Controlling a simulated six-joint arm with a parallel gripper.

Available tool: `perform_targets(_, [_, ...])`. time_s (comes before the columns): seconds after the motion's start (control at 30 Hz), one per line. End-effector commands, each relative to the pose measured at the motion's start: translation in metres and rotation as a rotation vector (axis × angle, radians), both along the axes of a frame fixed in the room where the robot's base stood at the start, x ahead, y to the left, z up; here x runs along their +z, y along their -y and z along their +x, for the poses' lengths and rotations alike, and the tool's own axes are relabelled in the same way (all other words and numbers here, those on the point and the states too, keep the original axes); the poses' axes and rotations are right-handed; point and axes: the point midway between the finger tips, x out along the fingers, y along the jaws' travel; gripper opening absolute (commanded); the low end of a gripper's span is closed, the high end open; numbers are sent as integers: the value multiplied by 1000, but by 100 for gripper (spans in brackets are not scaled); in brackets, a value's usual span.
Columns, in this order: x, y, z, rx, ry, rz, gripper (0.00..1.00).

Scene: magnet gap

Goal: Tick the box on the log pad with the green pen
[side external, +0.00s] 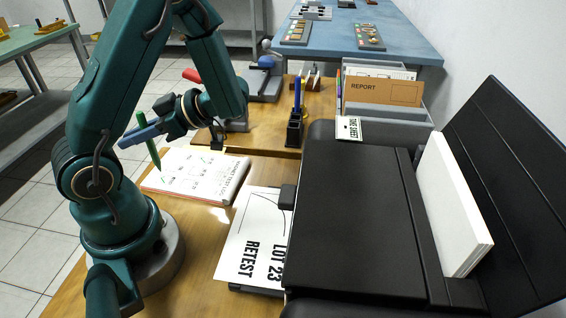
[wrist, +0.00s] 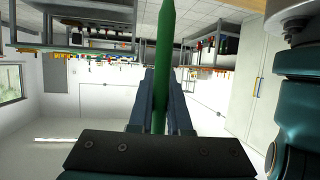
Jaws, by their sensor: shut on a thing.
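My gripper (side external: 128,139) is shut on the green pen (side external: 153,154), which also shows between the fingers in the wrist view (wrist: 165,40). The pen looks apart from the page, though the exact height is hard to tell. The log pad lies on the wooden table with small print and a few small green marks. The individual boxes are too small to read.
A black printer-like machine (side external: 350,210) with a raised lid fills the right side. A "LOT 23 RETEST" sheet (side external: 257,225) lies before it. A black holder (side external: 295,130) with blue pens and a REPORT folder (side external: 383,90) stand behind. Bare table shows between pad and sheet.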

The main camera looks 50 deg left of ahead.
Motion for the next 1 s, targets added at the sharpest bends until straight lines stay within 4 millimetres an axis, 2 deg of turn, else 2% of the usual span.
perform_targets(0.53, [31,0,0,1,2,1,0])
perform_targets(1.0, [34,0,0,-9,-1,0,0])
